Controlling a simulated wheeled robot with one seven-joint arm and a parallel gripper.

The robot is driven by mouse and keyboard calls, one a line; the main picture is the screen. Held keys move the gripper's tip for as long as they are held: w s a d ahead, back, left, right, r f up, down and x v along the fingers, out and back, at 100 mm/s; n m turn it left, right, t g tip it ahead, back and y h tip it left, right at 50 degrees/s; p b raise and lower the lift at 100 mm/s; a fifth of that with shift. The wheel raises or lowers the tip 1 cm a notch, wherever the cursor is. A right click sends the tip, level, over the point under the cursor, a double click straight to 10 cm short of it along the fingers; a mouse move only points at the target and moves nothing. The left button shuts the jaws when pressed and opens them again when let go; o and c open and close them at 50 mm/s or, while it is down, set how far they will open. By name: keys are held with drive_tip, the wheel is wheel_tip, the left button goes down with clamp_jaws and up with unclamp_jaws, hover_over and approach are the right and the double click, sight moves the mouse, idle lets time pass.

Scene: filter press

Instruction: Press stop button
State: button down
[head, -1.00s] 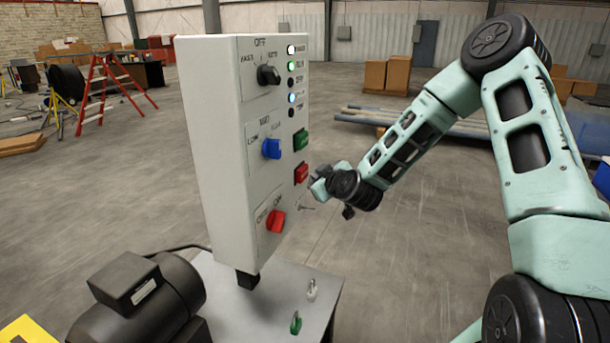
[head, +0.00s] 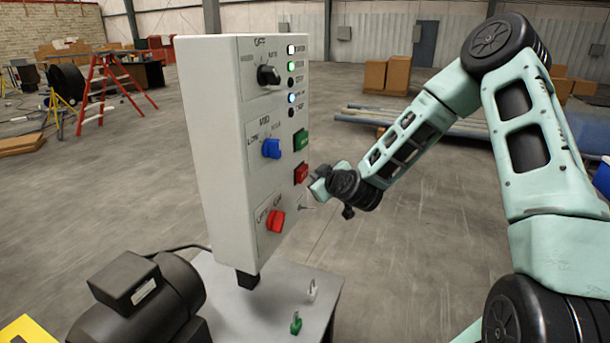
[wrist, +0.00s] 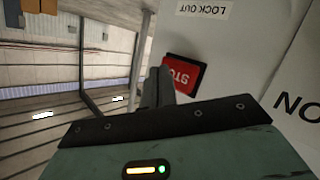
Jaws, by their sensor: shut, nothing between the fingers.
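The red stop button (head: 301,173) is on the right part of the grey control panel (head: 222,130), just below the green button (head: 301,140). In the wrist view the stop button (wrist: 184,75) shows its "STO" lettering upside down, partly hidden by my gripper. My gripper (head: 314,184) is shut and empty, with its tip right beside the stop button's lower right edge. In the wrist view my shut fingers (wrist: 157,86) point up at the button's left edge. I cannot tell whether they touch it.
The panel also carries a black knob (head: 268,75), a blue knob (head: 271,148), a red knob (head: 276,221) and several indicator lights. It stands on a grey table (head: 262,298) with a black motor (head: 145,297) beside it. Open floor lies right of the panel.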

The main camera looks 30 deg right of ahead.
drive_tip(key=shift+w+a, duration=0.25)
drive_tip(key=shift+w, duration=0.05)
drive_tip(key=shift+w+a, duration=0.4)
drive_tip(key=shift+w, duration=0.1)
idle(1.0)
drive_tip(key=shift+d, duration=0.1)
drive_tip(key=shift+s+d+b, duration=0.35)
drive_tip(key=shift+s+d, duration=0.2)
drive_tip(key=shift+s, duration=0.3)
drive_tip(key=shift+d, duration=0.1)
drive_tip(key=s+d, duration=0.1)
drive_tip(key=s, duration=0.1)
drive_tip(key=s+d, duration=0.2)
idle(0.3)
idle(0.7)
